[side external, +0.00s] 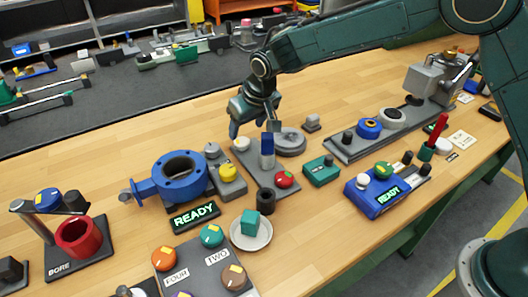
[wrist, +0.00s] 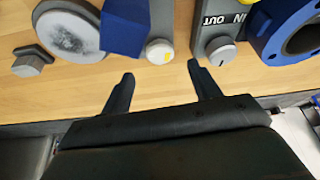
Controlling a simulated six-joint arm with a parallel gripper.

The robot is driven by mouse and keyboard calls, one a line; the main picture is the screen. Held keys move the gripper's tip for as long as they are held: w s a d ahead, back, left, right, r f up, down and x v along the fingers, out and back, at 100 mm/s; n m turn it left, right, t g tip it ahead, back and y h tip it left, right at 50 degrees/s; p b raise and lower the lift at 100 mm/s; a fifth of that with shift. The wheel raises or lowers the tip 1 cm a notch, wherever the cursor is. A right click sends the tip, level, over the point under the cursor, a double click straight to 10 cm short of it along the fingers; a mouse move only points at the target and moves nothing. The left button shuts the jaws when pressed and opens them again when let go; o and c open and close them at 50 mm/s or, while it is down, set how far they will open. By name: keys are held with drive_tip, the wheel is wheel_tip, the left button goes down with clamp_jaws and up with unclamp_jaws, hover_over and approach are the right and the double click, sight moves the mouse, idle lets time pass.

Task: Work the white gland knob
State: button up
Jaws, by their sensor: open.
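The white knob (side external: 241,143) sits at the far end of a grey base plate, behind the upright blue block. My gripper (side external: 254,129) points down close over the knob's end of the plate. In the wrist view my gripper (wrist: 162,69) has its two fingers spread with nothing between them. I see no contact with the knob. No gland label is readable.
The blue block (wrist: 124,27) stands close beside the knob. A grey knob (wrist: 221,50) on the IN/OUT plate and a blue flanged valve (side external: 180,177) are nearby. A grey disc (side external: 289,142) lies on the other side. Bare wood (side external: 120,150) lies behind the valve.

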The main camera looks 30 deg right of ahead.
sight(242, 141)
drive_tip(key=shift+x, duration=3)
drive_tip(key=c, duration=1)
drive_tip(key=shift+a+r+m+h, duration=0.1)
drive_tip(key=shift+m+h, duration=0.4)
drive_tip(key=shift+m, duration=0.7)
drive_tip(key=shift+a+m+h, duration=0.1)
drive_tip(key=shift+m+h, duration=0.4)
drive_tip(key=shift+m, duration=0.7)
drive_tip(key=o, duration=1)
